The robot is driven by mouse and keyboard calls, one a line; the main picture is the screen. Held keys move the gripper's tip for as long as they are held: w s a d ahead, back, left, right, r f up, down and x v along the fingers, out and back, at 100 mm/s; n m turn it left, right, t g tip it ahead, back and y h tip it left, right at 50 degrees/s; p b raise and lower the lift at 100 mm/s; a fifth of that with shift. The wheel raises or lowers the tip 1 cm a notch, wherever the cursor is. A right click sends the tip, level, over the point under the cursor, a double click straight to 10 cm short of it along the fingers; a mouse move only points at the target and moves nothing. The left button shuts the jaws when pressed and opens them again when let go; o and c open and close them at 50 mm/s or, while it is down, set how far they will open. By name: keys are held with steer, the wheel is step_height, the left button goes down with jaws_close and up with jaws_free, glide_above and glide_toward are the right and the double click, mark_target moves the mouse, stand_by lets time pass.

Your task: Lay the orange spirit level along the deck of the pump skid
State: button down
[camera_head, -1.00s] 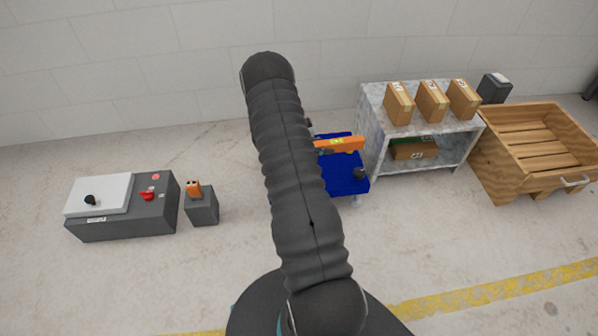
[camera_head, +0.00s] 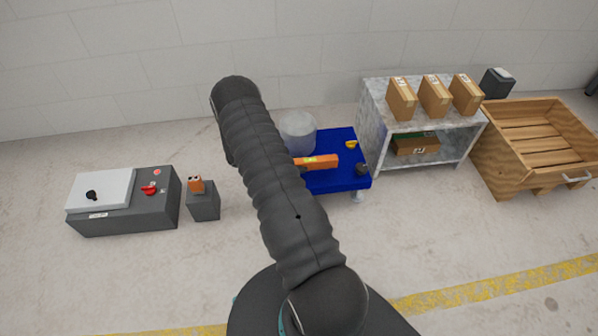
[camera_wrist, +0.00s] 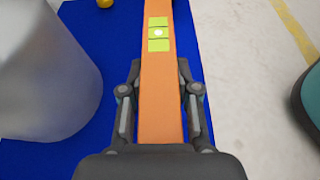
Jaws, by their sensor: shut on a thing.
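The orange spirit level (camera_head: 322,161) has a yellow-green vial window. In the wrist view the level (camera_wrist: 160,75) runs lengthwise between the two fingers of my gripper (camera_wrist: 160,95), which is shut on it. The pump skid has a blue deck (camera_head: 338,182), which also shows beneath the level in the wrist view (camera_wrist: 105,35). The level appears over the deck; whether it touches the deck I cannot tell. In the head view my arm hides the level's left end, the deck's left part and most of the gripper.
A pale grey cylinder (camera_head: 298,131) stands at the deck's back left, close left of my gripper in the wrist view (camera_wrist: 45,80). A yellow part (camera_head: 351,144) and a dark part (camera_head: 361,169) sit at the deck's right. A shelf (camera_head: 371,108) with boxes stands right of the skid.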

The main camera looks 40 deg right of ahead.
mark_target(313, 174)
steer(key=shift+f, duration=1.85)
steer(key=shift+f, duration=0.1)
steer(key=shift+f+b, duration=0.1)
steer(key=shift+b, duration=0.2)
steer(key=c, duration=0.8)
jaws_free()
steer(key=shift+c, duration=0.2)
